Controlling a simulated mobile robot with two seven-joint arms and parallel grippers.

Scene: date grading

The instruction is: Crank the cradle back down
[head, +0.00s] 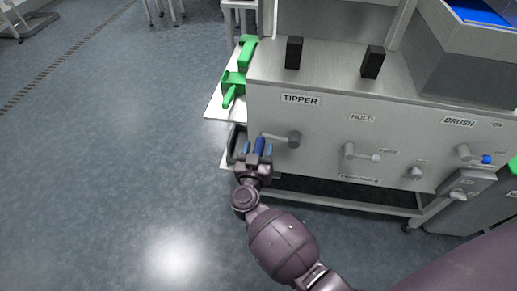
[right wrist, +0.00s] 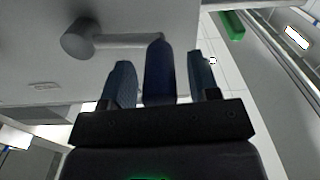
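The TIPPER crank (head: 294,139) is on the left of the machine's steel front panel. Its arm points left from the hub to a dark blue handle (head: 260,144). My right gripper (head: 258,149) is at the handle, with one finger on each side. In the right wrist view the crank hub (right wrist: 78,40) is at upper left, and the blue handle (right wrist: 160,72) stands between the fingers of my right gripper (right wrist: 161,82). A narrow gap shows on both sides, so the gripper is open around it. I cannot make out the cradle. My left gripper is out of view.
The HOLD lever (head: 350,151) and BRUSH knob (head: 464,152) are farther right on the panel. Two black blocks (head: 294,52) (head: 372,62) stand on top. Green parts (head: 233,86) lie at the machine's left side. The floor (head: 110,170) at left is clear.

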